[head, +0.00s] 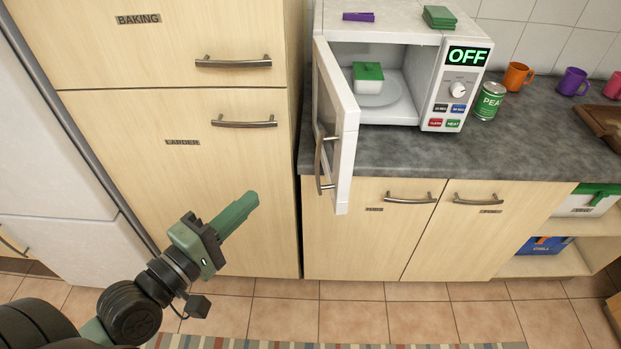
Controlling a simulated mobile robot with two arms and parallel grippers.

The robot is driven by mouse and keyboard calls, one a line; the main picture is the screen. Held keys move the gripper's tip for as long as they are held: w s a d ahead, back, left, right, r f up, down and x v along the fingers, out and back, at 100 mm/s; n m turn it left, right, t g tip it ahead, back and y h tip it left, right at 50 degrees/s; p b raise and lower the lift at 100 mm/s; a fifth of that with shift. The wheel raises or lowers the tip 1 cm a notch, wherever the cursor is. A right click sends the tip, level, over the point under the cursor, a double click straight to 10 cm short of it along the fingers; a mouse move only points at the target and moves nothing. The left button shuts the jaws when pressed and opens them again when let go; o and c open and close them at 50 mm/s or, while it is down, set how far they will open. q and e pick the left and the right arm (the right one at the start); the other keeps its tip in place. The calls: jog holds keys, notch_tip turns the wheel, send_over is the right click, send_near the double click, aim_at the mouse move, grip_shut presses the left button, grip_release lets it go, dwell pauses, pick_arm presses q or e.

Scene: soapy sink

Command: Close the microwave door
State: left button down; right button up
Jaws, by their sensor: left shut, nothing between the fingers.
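The white microwave (466,95) stands on the dark worktop, its display reading OFF. Its door (347,120) is swung wide open on the left side and sticks out past the worktop's front edge, with a metal handle (320,165) on it. A white box with a green lid (368,76) sits on the round plate inside. My left gripper (252,199) is green, shut and empty, in front of the larder cupboard, left of the door and lower than its handle, apart from it. My right gripper is not in view.
A tall larder cupboard (180,200) stands left of the door. A green can of peas (489,101), an orange mug (517,76) and a purple mug (572,82) stand right of the microwave. Purple and green items lie on top of it. The worktop (400,158) in front is clear.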

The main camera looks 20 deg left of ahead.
pick_arm(q)
jog(key=d+p+x, duration=0.2)
jog(key=x, duration=1.1)
jog(key=shift+s+d+f, duration=0.15)
jog(key=shift+s+d, duration=0.05)
jog(key=shift+s, duration=0.2)
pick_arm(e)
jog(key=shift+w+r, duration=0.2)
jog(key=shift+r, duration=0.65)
